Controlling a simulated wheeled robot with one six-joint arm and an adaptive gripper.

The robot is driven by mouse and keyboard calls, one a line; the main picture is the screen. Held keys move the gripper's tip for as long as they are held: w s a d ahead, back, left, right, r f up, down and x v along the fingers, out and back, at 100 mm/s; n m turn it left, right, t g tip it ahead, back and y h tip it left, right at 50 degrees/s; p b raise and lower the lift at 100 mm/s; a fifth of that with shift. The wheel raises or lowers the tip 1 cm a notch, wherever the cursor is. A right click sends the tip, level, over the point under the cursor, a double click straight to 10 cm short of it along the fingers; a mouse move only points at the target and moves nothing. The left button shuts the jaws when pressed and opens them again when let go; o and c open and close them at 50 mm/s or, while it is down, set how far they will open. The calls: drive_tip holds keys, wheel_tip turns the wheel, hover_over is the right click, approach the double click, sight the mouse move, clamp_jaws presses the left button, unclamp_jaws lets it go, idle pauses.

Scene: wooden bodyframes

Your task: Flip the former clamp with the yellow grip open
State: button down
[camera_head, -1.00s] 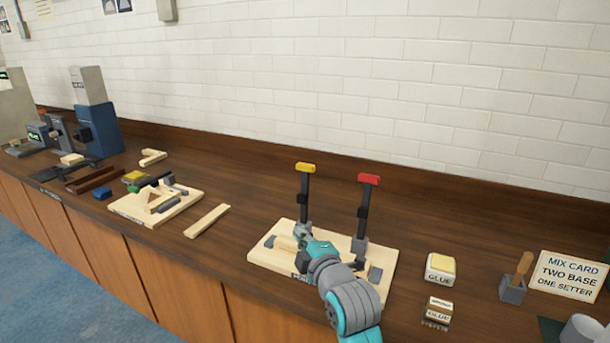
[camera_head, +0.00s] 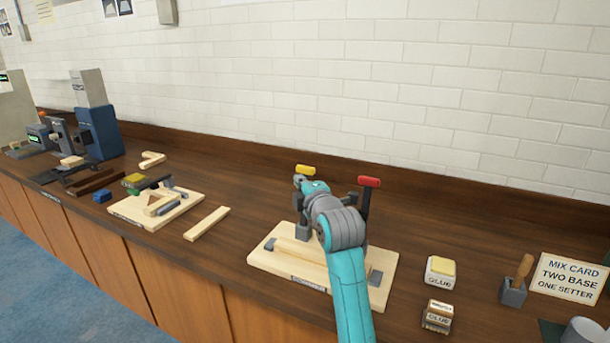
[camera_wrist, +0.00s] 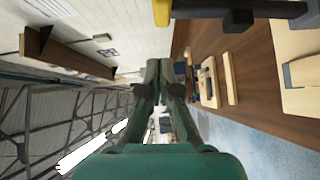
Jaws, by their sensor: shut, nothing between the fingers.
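The former (camera_head: 262,262) is a pale wooden board on the bench with a wooden strip lying along it. Its yellow-grip clamp stands upright at the back left, with the yellow grip (camera_head: 305,169) on top; my arm hides most of its lever. In the wrist view the yellow grip (camera_wrist: 161,12) and its black lever (camera_wrist: 215,9) show at the top edge. My gripper (camera_head: 300,181) is raised at grip height, just below and in front of the grip in the picture. Its fingers (camera_wrist: 160,68) are together and empty; I cannot tell whether they touch the clamp.
A second clamp with a red grip (camera_head: 369,181) stands upright close to the right of my arm. Glue blocks (camera_head: 440,270) and a sign card (camera_head: 569,277) are at the right. Another jig board (camera_head: 128,207) and a loose strip (camera_head: 207,223) lie to the left.

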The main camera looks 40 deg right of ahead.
sight(307, 170)
drive_tip(key=shift+w+d+f, duration=0.1)
drive_tip(key=shift+w+d, duration=0.75)
drive_tip(key=shift+d, duration=0.3)
drive_tip(key=shift+w+d+f, duration=0.1)
drive_tip(key=shift+w+d, duration=0.7)
drive_tip(key=shift+d, duration=0.35)
drive_tip(key=shift+w+d+r, duration=0.15)
drive_tip(key=shift+d, duration=0.35)
drive_tip(key=shift+w+d+m+g+y, duration=0.2)
drive_tip(key=shift+d+m+g+y, duration=0.2)
drive_tip(key=shift+d+m, duration=0.15)
drive_tip(key=shift+a, duration=0.1)
